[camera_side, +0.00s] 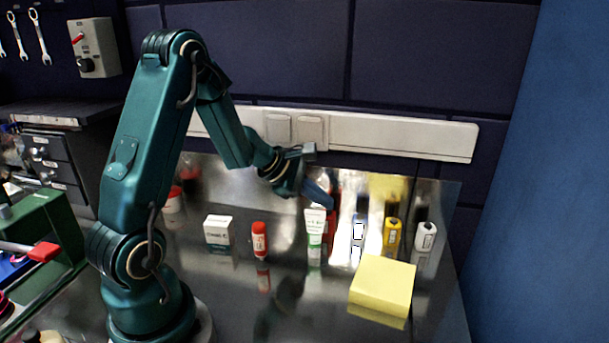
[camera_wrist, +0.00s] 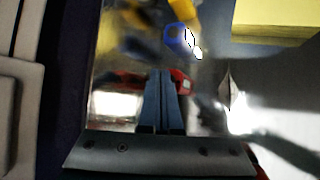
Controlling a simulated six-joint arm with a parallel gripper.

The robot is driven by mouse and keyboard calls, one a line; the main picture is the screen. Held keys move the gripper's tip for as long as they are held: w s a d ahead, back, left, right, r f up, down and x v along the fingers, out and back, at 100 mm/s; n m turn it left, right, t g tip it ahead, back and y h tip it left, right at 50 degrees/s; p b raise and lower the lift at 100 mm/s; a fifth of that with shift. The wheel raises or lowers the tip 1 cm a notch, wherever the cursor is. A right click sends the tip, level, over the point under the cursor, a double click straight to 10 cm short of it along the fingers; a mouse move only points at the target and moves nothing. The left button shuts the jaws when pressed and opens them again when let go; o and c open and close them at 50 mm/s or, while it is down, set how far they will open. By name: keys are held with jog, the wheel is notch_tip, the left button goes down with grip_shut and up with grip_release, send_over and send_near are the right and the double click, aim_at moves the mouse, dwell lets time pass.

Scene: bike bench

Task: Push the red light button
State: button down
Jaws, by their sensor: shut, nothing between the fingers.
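My gripper (camera_side: 328,203) is shut and empty, pointing down to the right above the steel bench. In the wrist view its two blue fingers (camera_wrist: 160,72) lie together. The red light (camera_side: 332,224) is mostly hidden behind my fingers and a white-green tube. In the wrist view the red light (camera_wrist: 184,83) shows just right of the fingertips, partly covered by them. I cannot tell whether they touch it. Its button is not clearly visible. To its right stand a blue light (camera_side: 358,232), a yellow light (camera_side: 392,237) and a white light (camera_side: 425,237).
The white-green tube (camera_side: 315,228) stands close in front of the red light. A red-white tube (camera_side: 260,238) and a white box (camera_side: 218,230) stand left. A yellow block (camera_side: 383,284) lies front right. A reflective steel panel and white wall trunking (camera_side: 400,136) are behind.

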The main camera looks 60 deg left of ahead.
jog(key=shift+r, duration=0.4)
jog(key=shift+r, duration=3)
